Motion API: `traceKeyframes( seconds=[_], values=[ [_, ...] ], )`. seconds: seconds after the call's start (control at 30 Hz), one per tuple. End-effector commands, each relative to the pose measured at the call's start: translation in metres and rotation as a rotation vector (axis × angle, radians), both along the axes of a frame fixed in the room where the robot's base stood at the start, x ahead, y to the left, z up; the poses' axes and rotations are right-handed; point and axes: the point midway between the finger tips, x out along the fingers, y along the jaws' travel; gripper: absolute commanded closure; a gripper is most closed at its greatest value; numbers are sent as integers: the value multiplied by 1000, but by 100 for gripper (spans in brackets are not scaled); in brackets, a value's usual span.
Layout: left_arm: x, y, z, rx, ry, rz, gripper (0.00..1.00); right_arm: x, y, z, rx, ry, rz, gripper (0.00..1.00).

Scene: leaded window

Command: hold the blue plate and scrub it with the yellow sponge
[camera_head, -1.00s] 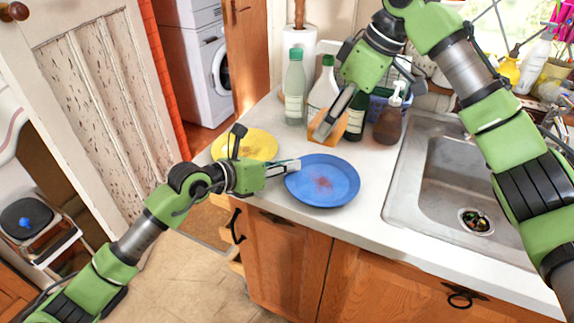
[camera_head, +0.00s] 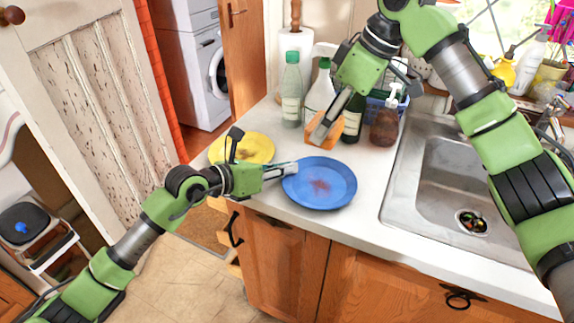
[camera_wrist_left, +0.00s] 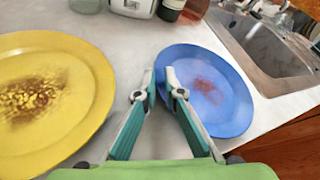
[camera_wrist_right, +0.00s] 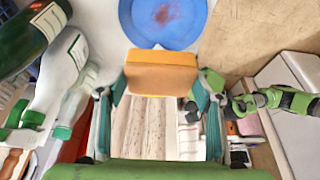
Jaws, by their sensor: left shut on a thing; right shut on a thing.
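The blue plate (camera_head: 325,187) has a reddish-brown stain in its middle and is over the counter near the front edge. My left gripper (camera_head: 291,170) is shut on the plate's left rim; the plate also shows in the left wrist view (camera_wrist_left: 222,100). My right gripper (camera_head: 322,132) is shut on the sponge (camera_head: 330,125), which looks orange-yellow and also shows in the right wrist view (camera_wrist_right: 162,74). The sponge is behind the plate, near the bottles, and apart from the plate.
A yellow plate (camera_head: 247,142) with a brown stain lies behind my left gripper. The sink (camera_head: 440,175) is to the right.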

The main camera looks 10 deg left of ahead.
Motion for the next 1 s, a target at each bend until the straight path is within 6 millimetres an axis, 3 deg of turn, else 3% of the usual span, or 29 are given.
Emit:
traceKeyframes(
  seconds=[0.3,1.0],
  values=[
    [0,0,-2,4,1,0,100,0,-1,-62,-1,0,-1,57],
    [0,0,-1,3,1,-1,100,0,0,-125,-1,-3,0,57]
  ],
)
